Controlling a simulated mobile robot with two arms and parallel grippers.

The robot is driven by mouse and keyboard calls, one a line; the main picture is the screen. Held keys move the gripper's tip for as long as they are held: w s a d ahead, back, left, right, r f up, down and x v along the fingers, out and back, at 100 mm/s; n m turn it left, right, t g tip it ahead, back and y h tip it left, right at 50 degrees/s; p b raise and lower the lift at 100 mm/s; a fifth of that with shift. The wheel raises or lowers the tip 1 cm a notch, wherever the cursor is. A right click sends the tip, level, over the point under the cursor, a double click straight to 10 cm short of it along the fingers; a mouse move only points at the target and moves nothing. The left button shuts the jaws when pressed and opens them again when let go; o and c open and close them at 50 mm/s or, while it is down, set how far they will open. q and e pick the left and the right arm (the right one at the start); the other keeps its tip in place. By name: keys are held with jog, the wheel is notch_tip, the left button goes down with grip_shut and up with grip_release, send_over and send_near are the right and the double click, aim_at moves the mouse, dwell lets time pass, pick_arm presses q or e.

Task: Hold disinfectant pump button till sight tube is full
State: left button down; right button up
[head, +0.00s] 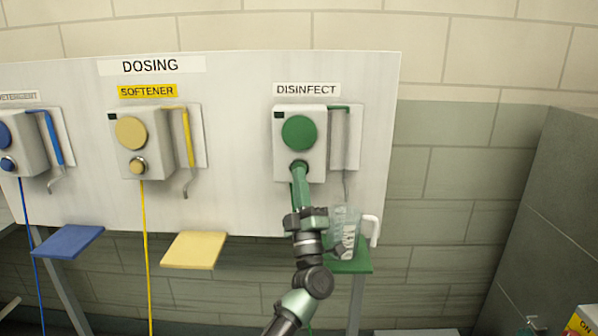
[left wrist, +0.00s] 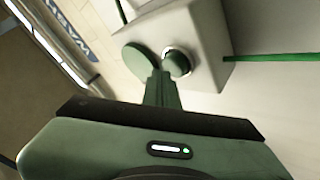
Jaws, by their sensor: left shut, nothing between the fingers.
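The DISINFECT pump box (head: 313,148) hangs on the white panel, with a large green disc (head: 299,132) on its front. The pump button is below the disc, mostly hidden by my fingers in the head view; in the left wrist view the green button (left wrist: 177,63) shows in a metal ring. My left gripper (head: 300,168) is shut and empty, its fingertips at the button; contact is hard to tell. The sight tube (head: 347,150) right of the box looks pale grey below a green top pipe. A clear jug (head: 345,228) with a white handle stands on the green shelf (head: 356,263) below.
The SOFTENER box (head: 131,139) with its yellow tube and yellow shelf (head: 194,250) is to the left. A blue-buttoned box (head: 18,147) and blue shelf (head: 68,241) are at far left. A grey partition (head: 553,220) stands at right.

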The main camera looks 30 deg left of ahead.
pick_arm(q)
jog(key=shift+w+a+b, duration=0.25)
jog(key=shift+w+b, duration=0.05)
jog(key=shift+w, duration=0.1)
dwell(0.4)
jog(key=shift+s+d, duration=0.1)
jog(key=shift+s, duration=0.05)
dwell(2.9)
jog(key=shift+s+d+p, duration=0.4)
jog(key=shift+s+p, duration=0.15)
jog(key=shift+s, duration=0.05)
jog(key=s+d+p, duration=0.1)
jog(key=s, duration=0.2)
jog(key=s+d+p, duration=0.1)
jog(key=shift+s+d+p, duration=0.15)
jog(key=shift+d+p, duration=0.15)
jog(key=shift+p, duration=0.05)
